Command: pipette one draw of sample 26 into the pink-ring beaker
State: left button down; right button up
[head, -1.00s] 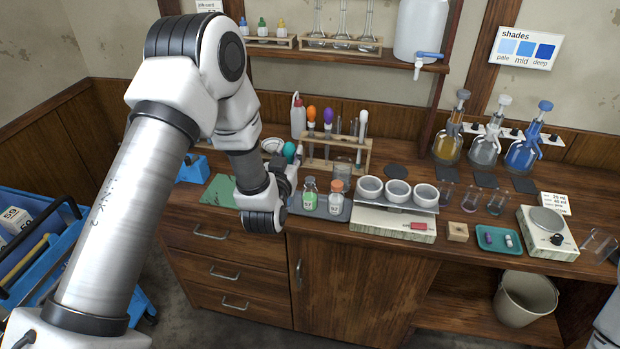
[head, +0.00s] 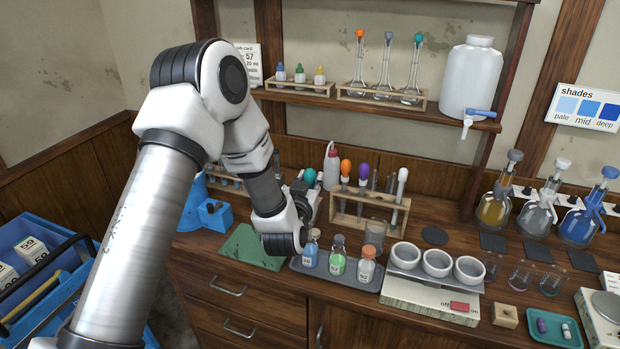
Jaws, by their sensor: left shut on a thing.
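My left gripper (head: 304,192) is shut on a pipette with a teal bulb (head: 309,177), above the left end of a grey tray (head: 330,277). The wrist hides most of the pipette, so I cannot see its tip. On the tray stand a blue bottle (head: 311,249), a green bottle (head: 337,258) and a pale bottle with an orange-brown top (head: 366,266). Their labels are too small to read surely. My right gripper is not in view.
A wooden rack (head: 372,210) with orange-bulb and purple-bulb pipettes stands behind the tray. A green mat (head: 246,247) lies at the left. Stoppered flasks (head: 538,212) stand at the back right.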

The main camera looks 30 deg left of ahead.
pick_arm(q)
jog(key=shift+s+d+f+b, duration=0.1)
jog(key=shift+s+f+b, duration=0.1)
jog(key=shift+f+b, duration=0.8)
notch_tip(320, 180, down, 3)
jog(key=shift+f+b, duration=0.1)
jog(key=shift+b, duration=0.85)
jog(key=shift+f+b, duration=0.3)
jog(key=shift+f, duration=0.15)
jog(key=shift+r, duration=0.15)
jog(key=shift+s, duration=0.1)
jog(key=c, duration=1.6)
grip_release()
jog(key=shift+o, duration=0.2)
